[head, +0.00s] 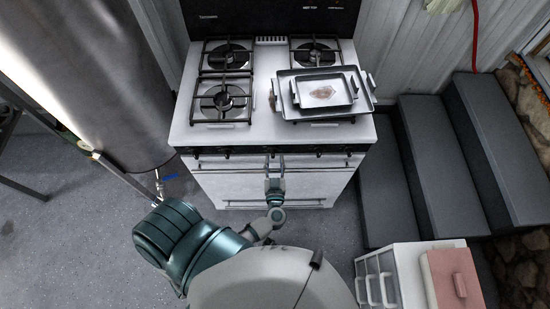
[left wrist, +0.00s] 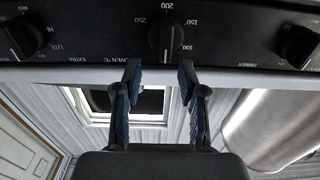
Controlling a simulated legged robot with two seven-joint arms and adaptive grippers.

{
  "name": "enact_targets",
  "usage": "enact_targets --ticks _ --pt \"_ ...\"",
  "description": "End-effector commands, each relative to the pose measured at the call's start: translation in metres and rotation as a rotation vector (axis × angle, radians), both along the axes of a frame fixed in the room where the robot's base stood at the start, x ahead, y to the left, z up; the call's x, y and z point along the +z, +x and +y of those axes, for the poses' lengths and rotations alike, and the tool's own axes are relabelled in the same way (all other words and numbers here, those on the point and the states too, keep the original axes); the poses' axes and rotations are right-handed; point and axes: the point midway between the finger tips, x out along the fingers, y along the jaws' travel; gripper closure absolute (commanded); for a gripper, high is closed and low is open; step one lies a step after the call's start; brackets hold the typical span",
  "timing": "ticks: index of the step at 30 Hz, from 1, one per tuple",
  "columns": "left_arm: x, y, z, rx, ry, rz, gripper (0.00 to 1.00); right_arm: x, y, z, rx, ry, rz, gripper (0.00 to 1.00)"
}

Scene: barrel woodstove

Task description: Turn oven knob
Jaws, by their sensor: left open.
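The white stove (head: 270,100) stands ahead in the head view, with a dark strip of knobs (head: 228,153) along its front edge. My left gripper (head: 274,162) is at the middle of this front. In the left wrist view, which is upside down, the dark oven knob (left wrist: 165,38) is at top centre, with temperature numbers around it. The left gripper (left wrist: 160,78) also shows there, with its two fingers apart and empty. The fingertips appear just short of the knob, one to each side; contact cannot be told. My right gripper is not in view.
Other knobs flank the oven knob, one left (left wrist: 25,38) and one right (left wrist: 297,45). Nested pans (head: 322,92) sit on the right burners. A large metal cylinder (head: 100,80) stands left, dark steps (head: 435,150) right. A white drawer unit (head: 378,282) is at lower right.

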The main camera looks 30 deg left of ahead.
Motion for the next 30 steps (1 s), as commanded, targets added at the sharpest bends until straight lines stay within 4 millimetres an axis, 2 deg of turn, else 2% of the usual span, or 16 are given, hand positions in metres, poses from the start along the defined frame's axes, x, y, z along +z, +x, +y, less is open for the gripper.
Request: enact_targets --ticks 6,14,15,18,20,30 --pt "-0.001 0.016 0.011 0.001 0.000 0.000 0.59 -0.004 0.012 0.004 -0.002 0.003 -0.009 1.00" --pt "0.001 0.017 0.010 0.000 0.002 0.000 0.59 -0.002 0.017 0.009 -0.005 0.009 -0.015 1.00" --pt "0.001 0.018 0.009 0.000 0.002 0.000 0.62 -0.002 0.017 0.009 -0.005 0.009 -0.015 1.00" --pt "0.001 0.017 0.009 0.000 0.003 0.001 0.87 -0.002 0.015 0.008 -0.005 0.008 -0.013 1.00" --pt "0.001 0.017 0.009 0.000 0.002 0.000 1.00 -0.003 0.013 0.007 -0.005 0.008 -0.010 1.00" --pt "0.001 0.017 0.009 -0.003 -0.012 -0.006 1.00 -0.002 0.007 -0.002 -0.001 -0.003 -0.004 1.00"
